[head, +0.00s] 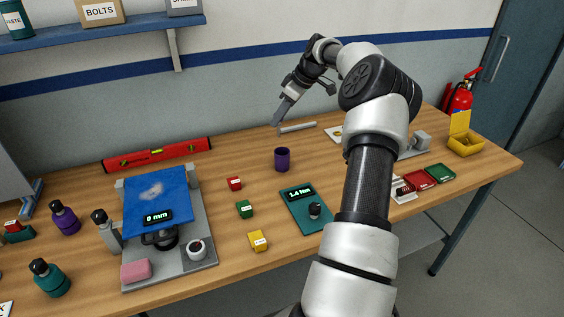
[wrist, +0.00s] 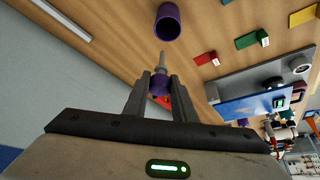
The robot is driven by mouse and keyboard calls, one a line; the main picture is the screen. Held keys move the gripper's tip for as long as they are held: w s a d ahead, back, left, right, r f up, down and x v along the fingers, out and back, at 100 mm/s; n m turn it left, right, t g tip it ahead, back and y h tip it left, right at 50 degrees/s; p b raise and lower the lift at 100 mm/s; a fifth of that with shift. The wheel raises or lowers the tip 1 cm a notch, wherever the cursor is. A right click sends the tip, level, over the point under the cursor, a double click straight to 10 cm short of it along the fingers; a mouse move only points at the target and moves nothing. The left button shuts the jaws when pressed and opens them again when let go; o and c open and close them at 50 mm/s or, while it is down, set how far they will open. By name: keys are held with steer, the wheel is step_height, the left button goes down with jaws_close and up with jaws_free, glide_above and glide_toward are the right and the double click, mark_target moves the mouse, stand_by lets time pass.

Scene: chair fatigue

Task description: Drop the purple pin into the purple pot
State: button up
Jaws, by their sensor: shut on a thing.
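The purple pot (head: 282,159) stands upright and open on the wooden bench, right of its middle in the head view. It also shows at the top of the wrist view (wrist: 168,22). My gripper (head: 277,119) is above and behind the pot, pointing down. In the wrist view my gripper (wrist: 160,77) is shut on the purple pin (wrist: 160,85), whose purple body sits between the fingers. The pin's thin grey end sticks out beyond the fingertips towards the pot and appears apart from it. In the head view I cannot make out the pin.
A grey bar (head: 298,127) lies behind the pot. A teal scale (head: 305,207) stands in front of it. Red (head: 234,183), green (head: 244,209) and yellow (head: 258,240) blocks lie to the left. A red level (head: 157,154) lies along the wall. Bare bench surrounds the pot.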

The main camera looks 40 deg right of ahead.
step_height(320, 180, down, 6)
steer(key=d+b, duration=0.2)
steer(key=b, duration=0.2)
steer(key=shift+s+b, duration=0.4)
steer(key=shift+r, duration=0.1)
steer(key=o, duration=1.1)
steer(key=p+v, duration=0.2)
steer(key=v, duration=1.5)
steer(key=shift+r, duration=0.25)
